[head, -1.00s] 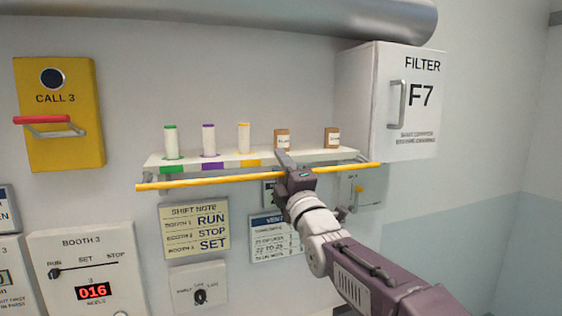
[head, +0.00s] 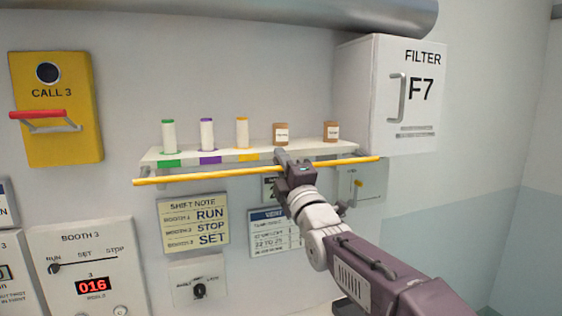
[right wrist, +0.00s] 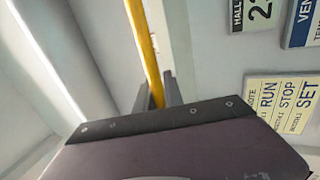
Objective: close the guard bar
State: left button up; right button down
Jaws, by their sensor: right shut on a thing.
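The guard bar (head: 220,174) is a long yellow rod running across the front of a white shelf (head: 310,152), a little below the shelf's front edge. It slants slightly up to the right. My right gripper (head: 283,163) is shut on the bar, right of its middle. In the right wrist view the yellow bar (right wrist: 145,55) runs down between the fingers (right wrist: 158,92). The gripper hides a short stretch of the bar. My left gripper is not in view.
Three spools with green, purple and yellow marks (head: 207,135) and two brown jars (head: 280,134) stand on the shelf. A white filter cabinet (head: 385,95) is at right, a yellow call box (head: 55,110) at left. A pipe (head: 300,14) runs above.

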jog(key=shift+f, duration=0.15)
dwell(0.7)
jog(key=shift+p, duration=0.45)
jog(key=shift+g, duration=0.3)
jog(key=shift+w+a+r+g+h+p, duration=0.1)
jog(key=shift+r+g+h+p, duration=0.65)
jog(key=shift+p, duration=2.6)
jog(key=shift+w+d+r+g+p, duration=0.1)
jog(key=shift+g+p, duration=1.2)
jog(key=shift+p, duration=2)
jog(key=shift+w+a+r+g+h+p, duration=0.1)
jog(key=shift+r+g+h+p, duration=0.65)
jog(key=shift+p, duration=2.6)
jog(key=shift+f+g+y, duration=0.3)
jog(key=shift+f+y, duration=0.1)
jog(key=c, duration=1.5)
grip_release()
jog(key=shift+a, duration=0.1)
jog(key=shift+o, duration=0.2)
